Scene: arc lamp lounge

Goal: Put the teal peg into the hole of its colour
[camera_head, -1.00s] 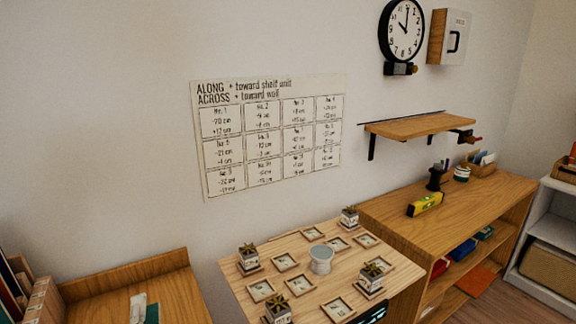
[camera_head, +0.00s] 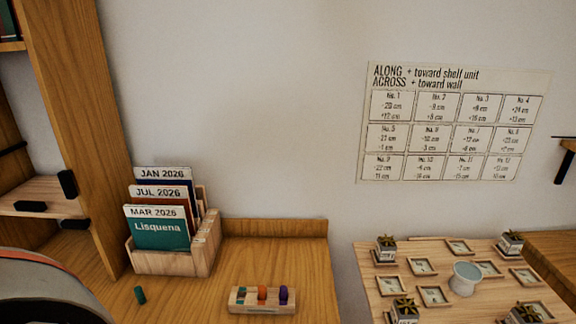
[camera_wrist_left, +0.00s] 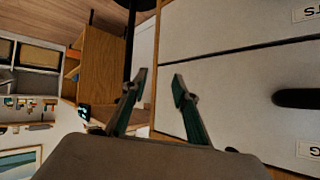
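The teal peg (camera_head: 140,294) is a small cylinder on the wooden desk top (camera_head: 290,259), left of the peg block and in front of the calendar box. The peg block (camera_head: 262,308) is low and pale. An orange peg (camera_head: 262,293) and a purple peg (camera_head: 284,295) stand in it, and a teal-coloured spot (camera_head: 241,294) shows at its left end. My left gripper (camera_wrist_left: 159,80) shows in the left wrist view, its two fingers apart with nothing between them, away from the peg. My right gripper is in no view.
A box of calendar cards (camera_head: 165,262) stands behind the teal peg. A shelf unit (camera_head: 72,130) rises at the left. A table (camera_head: 385,295) with plants and framed tiles stands at the right.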

